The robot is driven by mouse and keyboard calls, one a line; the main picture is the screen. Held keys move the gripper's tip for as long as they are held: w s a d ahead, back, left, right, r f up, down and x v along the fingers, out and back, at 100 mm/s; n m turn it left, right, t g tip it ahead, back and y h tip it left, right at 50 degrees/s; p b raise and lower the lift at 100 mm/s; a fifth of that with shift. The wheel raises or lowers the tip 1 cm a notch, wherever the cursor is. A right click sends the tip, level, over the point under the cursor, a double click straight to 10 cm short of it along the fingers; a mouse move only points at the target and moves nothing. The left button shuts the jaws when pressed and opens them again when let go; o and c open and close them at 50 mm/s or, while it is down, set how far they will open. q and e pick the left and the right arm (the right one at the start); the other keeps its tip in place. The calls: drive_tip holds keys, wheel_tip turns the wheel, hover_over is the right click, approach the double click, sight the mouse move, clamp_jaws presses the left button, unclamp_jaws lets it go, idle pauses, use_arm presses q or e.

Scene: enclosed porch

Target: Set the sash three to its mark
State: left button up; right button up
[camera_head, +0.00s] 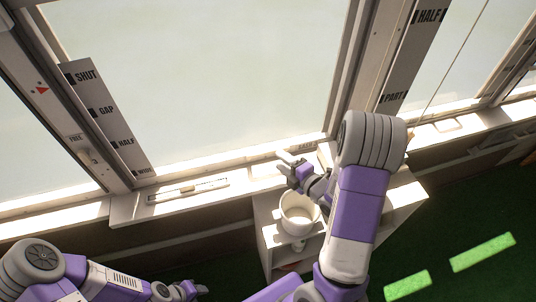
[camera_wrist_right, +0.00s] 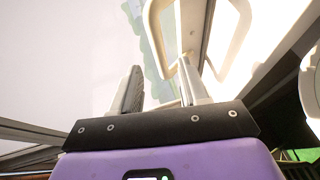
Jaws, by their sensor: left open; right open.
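A tilting window sash (camera_head: 220,70) fills the upper middle of the head view. On its left, a grey scale strip (camera_head: 104,118) reads SHUT, GAP, HALF and a lower word like WIDE. A red pointer mark (camera_head: 41,89) sits on the frame left of the strip, near SHUT. A small label (camera_head: 75,137) below it is too small to read surely. My right gripper (camera_head: 289,165) is open near the sill at the sash's lower edge. In the right wrist view, its open fingers (camera_wrist_right: 160,92) point at a cream loop handle (camera_wrist_right: 152,30), apart from it as far as I can tell. My left gripper (camera_head: 192,290) is open, low at the left.
A second scale strip (camera_head: 410,60) reads HALF and PART at the upper right. A white mug (camera_head: 298,213) stands on a small white cabinet (camera_head: 405,196) close below my right arm. A pale slotted plate (camera_head: 188,190) lies on the sill.

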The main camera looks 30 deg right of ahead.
sight(271, 152)
drive_tip(key=x, duration=0.7)
drive_tip(key=shift+w+a, duration=0.1)
drive_tip(key=shift+w, duration=0.05)
clamp_jaws()
